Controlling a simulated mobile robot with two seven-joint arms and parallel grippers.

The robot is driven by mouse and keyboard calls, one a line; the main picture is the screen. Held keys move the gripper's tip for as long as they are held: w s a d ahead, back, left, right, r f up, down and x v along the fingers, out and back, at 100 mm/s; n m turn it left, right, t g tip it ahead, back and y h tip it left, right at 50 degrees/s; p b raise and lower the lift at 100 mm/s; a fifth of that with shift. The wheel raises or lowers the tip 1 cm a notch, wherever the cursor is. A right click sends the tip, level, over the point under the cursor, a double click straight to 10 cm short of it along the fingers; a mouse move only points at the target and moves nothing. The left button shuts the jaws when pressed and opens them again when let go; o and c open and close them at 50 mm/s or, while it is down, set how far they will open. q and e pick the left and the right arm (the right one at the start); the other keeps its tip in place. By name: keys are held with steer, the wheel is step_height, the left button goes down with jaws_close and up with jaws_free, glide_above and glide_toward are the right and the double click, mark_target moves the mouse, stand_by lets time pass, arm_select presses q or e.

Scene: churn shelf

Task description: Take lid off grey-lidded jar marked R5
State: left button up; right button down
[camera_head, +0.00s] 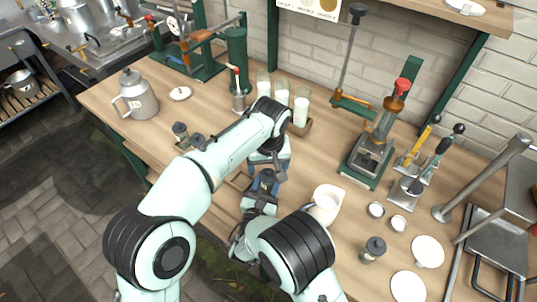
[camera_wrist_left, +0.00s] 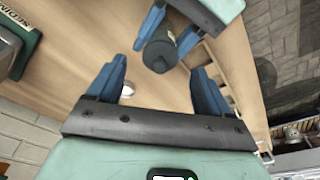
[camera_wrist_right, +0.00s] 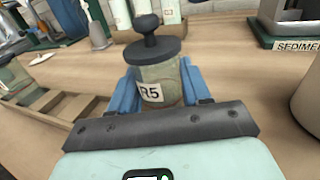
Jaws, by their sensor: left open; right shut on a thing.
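The jar marked R5 (camera_wrist_right: 158,92) is upright in the right wrist view, clouded glass with a white label. Its dark grey lid (camera_wrist_right: 152,50), with a round knob on top, is seated on it. My right gripper (camera_wrist_right: 155,85) is shut on the jar's body, a blue finger on each side. In the left wrist view the dark lid (camera_wrist_left: 160,56) shows from above, in front of my left gripper (camera_wrist_left: 159,70), which is open and empty. In the head view my left gripper (camera_head: 268,160) is just above the lid (camera_head: 266,177); the jar's body is mostly hidden.
A wooden rack (camera_wrist_right: 60,105) lies on the bench. Milk bottles (camera_head: 281,92) stand behind my left arm. A cream pitcher (camera_head: 326,203) is close on the right. Another lidded jar (camera_head: 374,248) stands front right. A metal can (camera_head: 138,97) is at the left.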

mark_target(268, 171)
arm_select(q)
steer(key=shift+w+f, duration=0.15)
steer(key=shift+f, duration=0.55)
steer(key=shift+w+f, duration=0.1)
steer(key=shift+f, duration=0.6)
steer(key=shift+c, duration=0.3)
steer(key=c, duration=1.2)
steer(key=shift+r, duration=0.1)
steer(key=shift+r, duration=1.05)
steer(key=shift+r, duration=2)
arm_select(e)
steer(key=shift+c, duration=2.2)
jaws_free()
